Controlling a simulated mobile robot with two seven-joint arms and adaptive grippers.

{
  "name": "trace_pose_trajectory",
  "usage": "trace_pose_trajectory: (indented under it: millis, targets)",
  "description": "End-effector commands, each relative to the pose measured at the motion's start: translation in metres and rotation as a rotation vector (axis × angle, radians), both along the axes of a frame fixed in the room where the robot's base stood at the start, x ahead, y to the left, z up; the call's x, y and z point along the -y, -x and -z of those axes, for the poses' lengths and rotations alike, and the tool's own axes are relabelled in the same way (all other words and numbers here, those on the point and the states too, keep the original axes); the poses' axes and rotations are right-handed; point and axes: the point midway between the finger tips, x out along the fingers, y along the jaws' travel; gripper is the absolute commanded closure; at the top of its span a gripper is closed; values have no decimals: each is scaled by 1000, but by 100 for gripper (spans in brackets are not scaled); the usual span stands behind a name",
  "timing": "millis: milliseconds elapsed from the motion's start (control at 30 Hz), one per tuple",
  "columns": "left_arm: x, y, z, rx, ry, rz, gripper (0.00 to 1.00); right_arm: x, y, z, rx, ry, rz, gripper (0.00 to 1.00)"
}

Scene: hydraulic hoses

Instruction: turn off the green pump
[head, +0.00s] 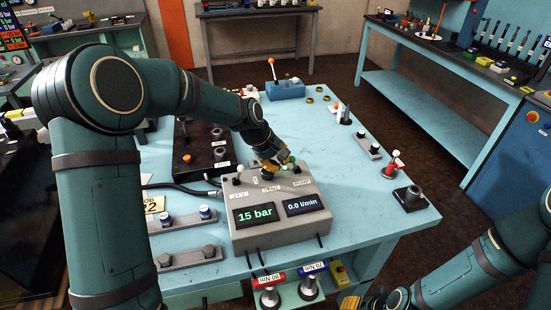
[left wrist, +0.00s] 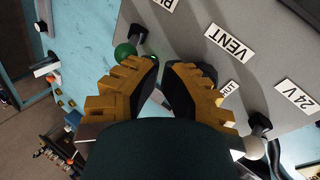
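The grey control box (head: 275,233) stands on the light blue table; its screens read 15 bar in green and 0.0 l/min in white. A lever with a green ball (left wrist: 125,52) rises from its top beside a partly cut-off label starting with P; the green ball also shows in the head view (head: 290,166). My left gripper (head: 270,165) is low over the box. In the left wrist view its yellow fingers (left wrist: 160,68) have a narrow, empty gap, with the green ball just outside the left finger. My right gripper (head: 350,302) barely shows at the bottom edge.
A white-ball lever (left wrist: 255,148) stands by the 24 V label on the box. Left of the box are a black block (head: 197,152) and hoses. A blue box with a lever (head: 285,90) stands at the table's back. The table right of the box is mostly clear.

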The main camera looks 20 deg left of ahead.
Motion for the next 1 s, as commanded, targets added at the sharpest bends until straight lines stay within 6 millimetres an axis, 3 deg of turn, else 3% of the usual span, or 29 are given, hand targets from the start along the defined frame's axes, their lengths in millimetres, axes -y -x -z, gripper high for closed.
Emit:
trace_pose_trajectory:
  millis: [467,1000]
  targets:
    - [4,0,-3,-21,-26,4,100,1,-3,-11,7,2,5,53]
    - [21,-12,-22,-206,-309,7,100,4,-3,-91,15,-11,8,53]
